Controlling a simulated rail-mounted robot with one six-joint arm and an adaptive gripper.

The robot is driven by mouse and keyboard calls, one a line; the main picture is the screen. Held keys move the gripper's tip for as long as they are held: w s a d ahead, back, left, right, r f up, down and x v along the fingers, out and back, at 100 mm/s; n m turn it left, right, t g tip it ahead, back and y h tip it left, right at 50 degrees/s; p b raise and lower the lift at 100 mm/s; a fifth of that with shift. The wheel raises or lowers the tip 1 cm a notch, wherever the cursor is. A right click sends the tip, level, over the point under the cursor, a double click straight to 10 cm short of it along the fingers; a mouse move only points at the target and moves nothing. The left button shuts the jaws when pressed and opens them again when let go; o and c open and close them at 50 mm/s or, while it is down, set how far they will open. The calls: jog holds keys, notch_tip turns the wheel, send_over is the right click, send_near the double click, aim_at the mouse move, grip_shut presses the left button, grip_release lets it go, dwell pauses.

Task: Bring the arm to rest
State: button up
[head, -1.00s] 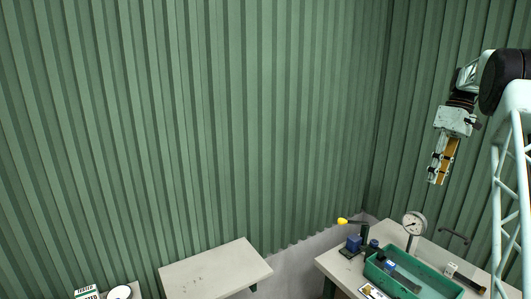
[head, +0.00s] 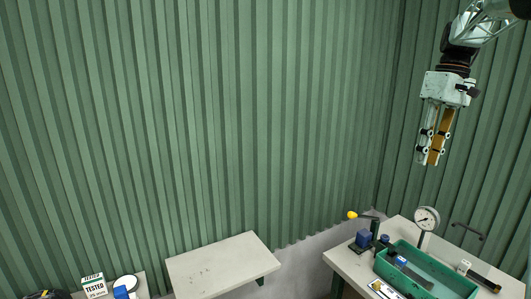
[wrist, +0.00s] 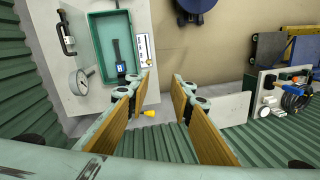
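My gripper (head: 429,162) hangs in the air at the upper right of the head view, pointing down in front of the green corrugated wall, well above the right-hand bench. In the wrist view its two fingers with tan pads stand apart (wrist: 162,80), with nothing between them. My upper arm links run out of the head view at the top right corner.
The middle bench (head: 222,263) is bare. A TESTED sign (head: 94,287) stands at lower left. Coiled hose (wrist: 295,97) shows in the wrist view.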

jog(key=s+a+m+t+h+b, duration=0.15)
jog(key=s+a+b, duration=0.45)
jog(key=s+a, duration=1.45)
jog(key=s+a+f+t+b, duration=0.1)
jog(key=s+a+f+b, duration=0.1)
jog(key=s+f, duration=0.3)
jog(key=s+a+f+m+t+b, duration=0.1)
jog(key=s+f, duration=0.5)
jog(key=s, duration=0.7)
jog(key=s+a+f+t+b, duration=0.1)
jog(key=s+a+f+b, duration=0.2)
jog(key=s+f, duration=0.3)
jog(key=shift+s+a+f+m+b, duration=0.2)
jog(key=shift+s+a+m+b, duration=0.35)
jog(key=shift+s, duration=0.9)
